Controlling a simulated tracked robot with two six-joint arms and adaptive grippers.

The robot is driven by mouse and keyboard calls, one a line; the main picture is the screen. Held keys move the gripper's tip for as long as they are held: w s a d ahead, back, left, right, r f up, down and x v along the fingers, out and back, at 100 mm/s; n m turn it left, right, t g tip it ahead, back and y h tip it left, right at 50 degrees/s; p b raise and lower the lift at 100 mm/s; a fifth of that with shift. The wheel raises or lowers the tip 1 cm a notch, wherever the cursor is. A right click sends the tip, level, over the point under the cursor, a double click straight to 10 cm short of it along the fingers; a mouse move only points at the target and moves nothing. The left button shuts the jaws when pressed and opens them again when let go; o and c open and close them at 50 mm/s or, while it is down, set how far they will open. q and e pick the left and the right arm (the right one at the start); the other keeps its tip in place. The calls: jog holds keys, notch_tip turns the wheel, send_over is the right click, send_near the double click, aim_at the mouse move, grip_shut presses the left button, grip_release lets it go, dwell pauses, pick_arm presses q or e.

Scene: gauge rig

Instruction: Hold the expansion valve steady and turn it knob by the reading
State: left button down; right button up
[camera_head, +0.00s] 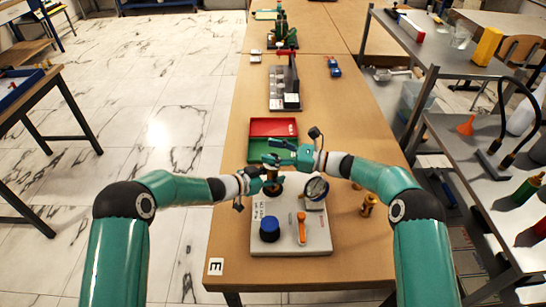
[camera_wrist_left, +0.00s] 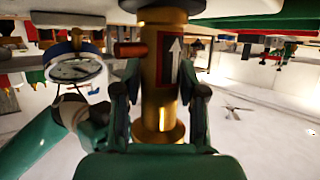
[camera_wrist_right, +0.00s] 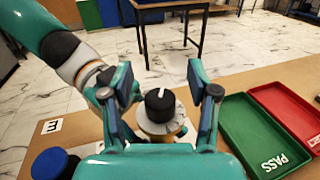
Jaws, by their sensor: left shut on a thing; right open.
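The expansion valve has a brass body (camera_wrist_left: 160,85) with a white arrow on a dark label, shown upside down in the left wrist view. My left gripper (camera_wrist_left: 161,108) is shut on this body from both sides. The valve's black knob (camera_wrist_right: 159,103) has a white pointer line and sits over a pale dial. My right gripper (camera_wrist_right: 164,88) is open, with its fingers on either side of the knob and visible gaps. In the head view the grippers mostly hide the valve. The round gauge (camera_head: 316,188) stands just right of it; its reading is too small to tell.
The pale rig board (camera_head: 272,247) carries a blue knob (camera_head: 269,231) and an orange lever (camera_head: 302,230). A loose brass fitting (camera_head: 368,206) stands to the right. A red tray (camera_head: 273,127) and a green PASS tray (camera_wrist_right: 250,135) lie behind. The front table edge is clear.

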notch_tip(320, 180, up, 7)
jog(key=shift+r, duration=0.2)
dwell(0.3)
pick_arm(q)
jog(key=c, duration=0.6)
grip_release()
jog(key=shift+a, duration=0.1)
